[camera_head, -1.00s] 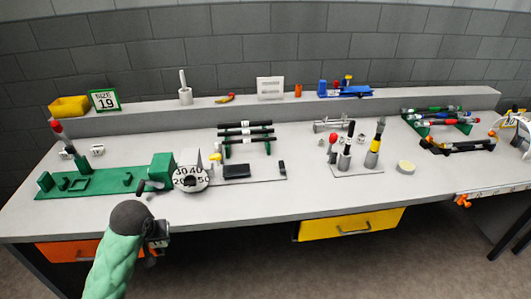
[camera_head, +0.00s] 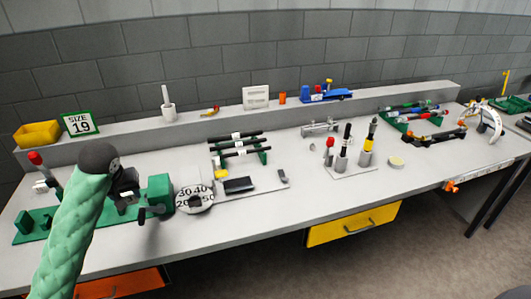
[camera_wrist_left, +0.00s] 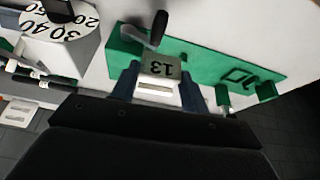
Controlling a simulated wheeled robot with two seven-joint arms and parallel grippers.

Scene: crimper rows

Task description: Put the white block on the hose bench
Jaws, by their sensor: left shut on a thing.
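My left gripper (camera_head: 124,188) is over the left end of the grey bench (camera_head: 240,225), above the green fixture (camera_head: 32,222). It is shut on a white block marked 13 (camera_wrist_left: 161,68), which sits between the fingertips in the left wrist view. There the green fixture (camera_wrist_left: 205,63) is beyond the block; I cannot tell the height of the gap. My arm hides part of the fixture in the head view. My right gripper is not in view.
A numbered dial (camera_head: 195,198) and a green housing with a dark crank (camera_head: 160,193) stand just right of the gripper. A red-topped post (camera_head: 37,160) is at left. A hose rack (camera_head: 238,150) stands further right. The bench's front strip is clear.

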